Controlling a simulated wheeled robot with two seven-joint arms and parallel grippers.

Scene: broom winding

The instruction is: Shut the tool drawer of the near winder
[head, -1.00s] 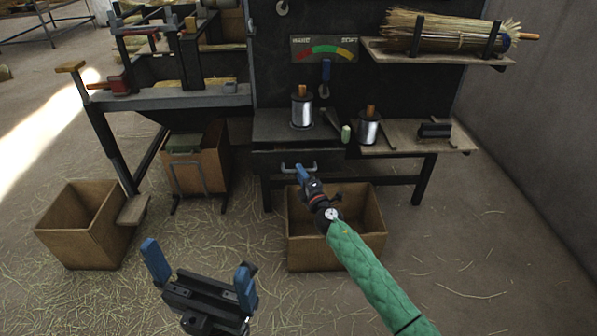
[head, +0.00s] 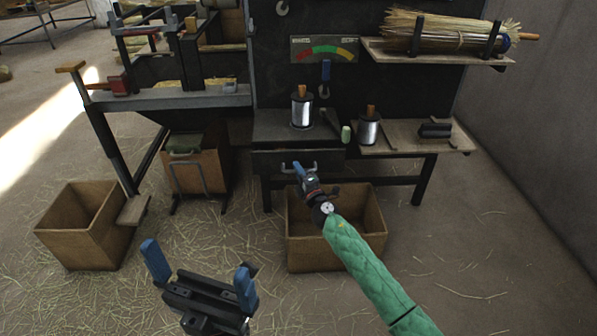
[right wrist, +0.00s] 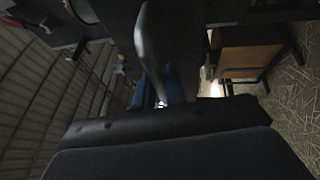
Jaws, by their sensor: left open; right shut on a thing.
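The tool drawer (head: 327,161) of the near winder has a dark front under the worktop that carries the wire spools. How far it stands out is hard to tell from this view. In the right wrist view the grey handle (right wrist: 151,45) runs between the blue fingers, partly hidden by the gripper body. My left gripper (head: 200,268) is open and empty over the straw-strewn floor, apart from everything.
An open wooden box (head: 364,235) stands on the floor below the drawer, under my right forearm. Another box (head: 76,232) stands at the left. Wire spools (head: 302,111) stand on the worktop above. Floor at the right is clear.

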